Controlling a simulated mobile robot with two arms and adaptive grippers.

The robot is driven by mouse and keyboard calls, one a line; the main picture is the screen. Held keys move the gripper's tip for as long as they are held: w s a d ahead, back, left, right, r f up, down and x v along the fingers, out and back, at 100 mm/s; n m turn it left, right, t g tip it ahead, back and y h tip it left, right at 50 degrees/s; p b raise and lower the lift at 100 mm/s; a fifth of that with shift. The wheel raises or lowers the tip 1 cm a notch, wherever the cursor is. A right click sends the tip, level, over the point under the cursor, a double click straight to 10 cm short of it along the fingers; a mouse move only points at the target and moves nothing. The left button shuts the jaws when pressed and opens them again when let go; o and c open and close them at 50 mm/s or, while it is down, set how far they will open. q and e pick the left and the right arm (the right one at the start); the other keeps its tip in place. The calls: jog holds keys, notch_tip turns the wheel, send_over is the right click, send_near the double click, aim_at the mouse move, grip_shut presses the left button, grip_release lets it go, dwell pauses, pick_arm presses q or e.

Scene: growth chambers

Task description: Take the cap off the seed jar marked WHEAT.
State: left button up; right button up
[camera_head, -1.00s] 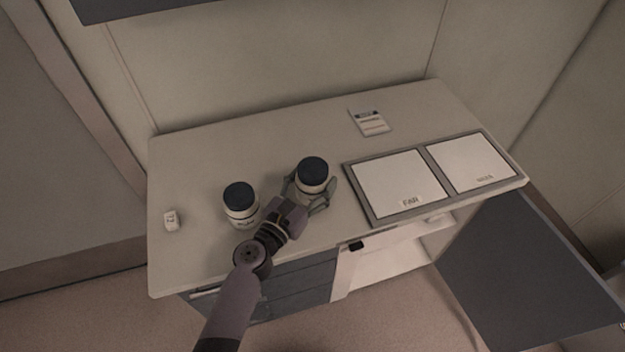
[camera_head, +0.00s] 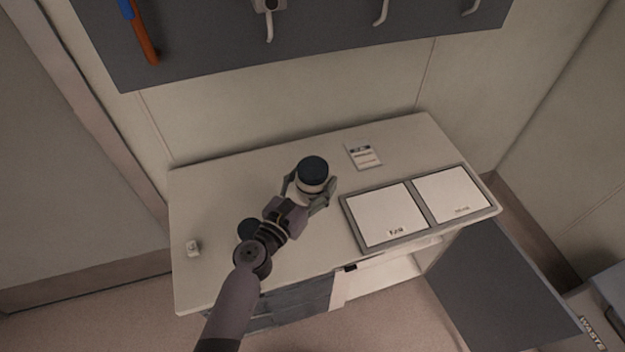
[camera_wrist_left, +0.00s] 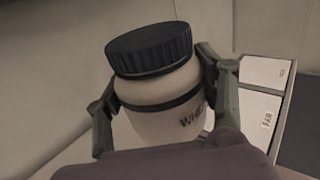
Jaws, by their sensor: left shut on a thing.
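The seed jar marked WHEAT (camera_wrist_left: 160,118) is a pale jar with a dark ribbed cap (camera_wrist_left: 150,48) on top. My left gripper (camera_head: 310,192) is shut around the jar's body, one finger on each side, below the cap. In the head view the jar (camera_head: 311,186) and its dark cap (camera_head: 313,168) show at the fingers, over the counter. In the left wrist view the jar looks slightly tilted. A second dark-capped jar (camera_head: 248,229) stands on the counter, mostly hidden behind my left arm. My right gripper is not in view.
A dark pegboard with hooks (camera_head: 300,35) hangs above. A cabinet door (camera_head: 505,285) stands open below.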

pick_arm(q)
jog(key=shift+r, duration=0.1)
jog(key=o, duration=0.7)
jog(key=c, duration=1.1)
jog(key=s+a+f+n+t+y+b, duration=0.1)
jog(key=s+a+n+y+b, duration=0.1)
jog(key=s+a+y+b, duration=0.1)
jog(key=s+a+f+n+y+b, duration=0.1)
jog(key=s+a+n+y+b, duration=0.1)
jog(key=s+a+b, duration=0.4)
jog(key=s+a+f+n+t+y+b, duration=0.1)
jog(key=s+a+y+b, duration=0.3)
jog(key=a, duration=0.6)
jog(key=shift+s+f+n+t+b, duration=0.15)
jog(key=shift+s+b, duration=0.1)
jog(key=shift+s, duration=0.2)
jog(key=shift+s+f+n+t+b, duration=0.1)
jog(key=shift+s+f+n+b, duration=0.15)
jog(key=shift+s, duration=0.25)
jog(key=shift+s+f+n+t+b, duration=0.1)
jog(key=shift+s+b, duration=0.15)
jog(key=shift+s, duration=0.2)
